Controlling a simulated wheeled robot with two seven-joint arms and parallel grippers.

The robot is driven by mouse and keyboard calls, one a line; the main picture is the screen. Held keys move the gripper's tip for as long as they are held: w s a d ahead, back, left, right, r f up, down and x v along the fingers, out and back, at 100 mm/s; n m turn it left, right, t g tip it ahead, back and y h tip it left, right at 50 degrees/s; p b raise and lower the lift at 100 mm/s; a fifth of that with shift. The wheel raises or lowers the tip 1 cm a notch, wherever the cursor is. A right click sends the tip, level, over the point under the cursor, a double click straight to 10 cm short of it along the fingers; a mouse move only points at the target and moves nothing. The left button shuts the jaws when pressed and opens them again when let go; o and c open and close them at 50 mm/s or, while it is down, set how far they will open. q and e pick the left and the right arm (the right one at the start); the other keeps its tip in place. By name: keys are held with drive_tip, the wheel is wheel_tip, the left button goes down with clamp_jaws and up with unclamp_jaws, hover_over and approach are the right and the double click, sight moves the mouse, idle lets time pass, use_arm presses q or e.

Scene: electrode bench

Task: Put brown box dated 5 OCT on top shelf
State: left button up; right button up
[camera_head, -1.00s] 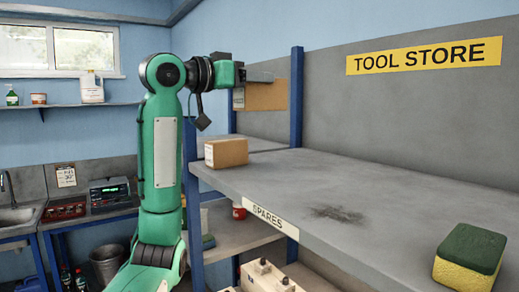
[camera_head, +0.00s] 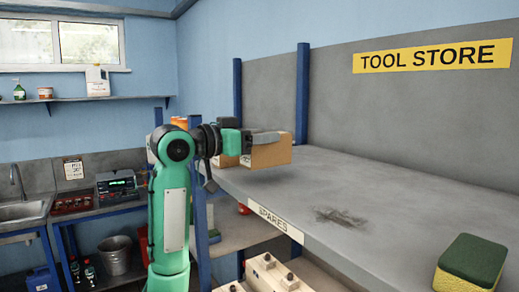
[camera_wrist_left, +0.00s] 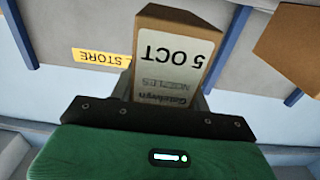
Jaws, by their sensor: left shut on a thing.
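My left gripper (camera_head: 266,137) is shut on a brown cardboard box (camera_head: 271,154), over the left end of the grey top shelf (camera_head: 300,185). I cannot tell whether the box touches the shelf. In the left wrist view the held box (camera_wrist_left: 182,28) shows a white label reading 5 OCT, upside down in the picture. A second brown box (camera_head: 228,161) stands on the shelf, partly hidden behind my gripper and the held box; a brown box also shows at the right of the wrist view (camera_wrist_left: 290,38). My right gripper is not in view.
A green and yellow sponge (camera_head: 470,264) sits at the shelf's front right. A dark stain (camera_head: 340,216) marks the middle, which is otherwise clear. A SPARES label (camera_head: 276,222) is on the front edge. Blue posts (camera_head: 302,95) and a TOOL STORE sign (camera_head: 432,56) stand behind.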

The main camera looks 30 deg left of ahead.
sight(259, 151)
use_arm(q)
drive_tip(key=shift+f+p, duration=0.4)
drive_tip(key=shift+f, duration=1.3)
drive_tip(key=shift+f, duration=0.2)
drive_tip(key=o, duration=1.2)
drive_tip(key=shift+r, duration=0.1)
drive_tip(key=shift+s+r, duration=0.1)
